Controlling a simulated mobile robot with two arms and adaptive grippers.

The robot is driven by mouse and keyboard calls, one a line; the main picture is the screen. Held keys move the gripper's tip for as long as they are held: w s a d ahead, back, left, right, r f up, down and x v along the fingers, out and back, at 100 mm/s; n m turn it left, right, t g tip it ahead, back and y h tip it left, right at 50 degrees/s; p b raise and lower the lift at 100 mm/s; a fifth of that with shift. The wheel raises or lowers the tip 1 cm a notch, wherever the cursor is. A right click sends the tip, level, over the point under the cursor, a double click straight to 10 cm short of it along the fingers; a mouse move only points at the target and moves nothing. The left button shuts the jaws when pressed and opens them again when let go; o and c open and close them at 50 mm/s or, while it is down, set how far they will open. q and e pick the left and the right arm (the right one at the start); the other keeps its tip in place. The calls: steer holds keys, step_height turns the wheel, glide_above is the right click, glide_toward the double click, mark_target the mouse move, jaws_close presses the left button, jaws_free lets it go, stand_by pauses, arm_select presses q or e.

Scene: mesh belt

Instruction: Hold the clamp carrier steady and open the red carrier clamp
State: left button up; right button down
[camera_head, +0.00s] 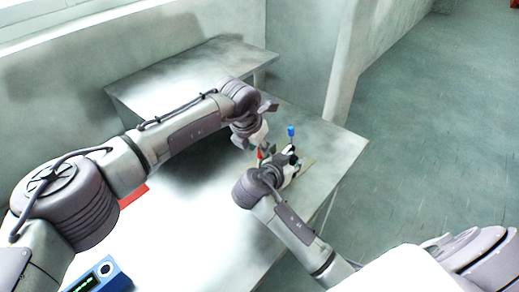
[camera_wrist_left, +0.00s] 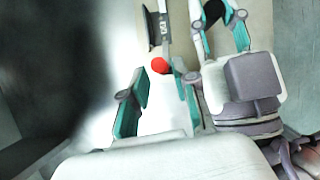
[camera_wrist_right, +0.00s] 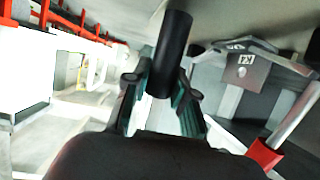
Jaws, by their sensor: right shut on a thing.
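The red carrier clamp shows as a small red end (camera_head: 259,153) below my left gripper (camera_head: 257,143) in the head view. In the left wrist view it is a round red knob (camera_wrist_left: 160,65), in line with the gap between the teal fingers of my left gripper (camera_wrist_left: 158,80), near their tips. That gripper is open; I cannot tell whether it touches the knob. My right gripper (camera_wrist_right: 160,82) is shut on a black upright handle (camera_wrist_right: 171,50). I take this handle to be part of the clamp carrier (camera_head: 296,167), whose body is mostly hidden behind my right gripper.
A blue-topped piece (camera_head: 291,131) stands up beside the carrier. The grey table (camera_head: 335,150) ends just right of it. A red flat item (camera_head: 133,196) lies partly under my left arm. A blue box with a display (camera_head: 100,277) stands at the near left.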

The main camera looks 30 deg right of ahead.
arm_select(q)
steer(key=shift+x, duration=1.2)
jaws_close()
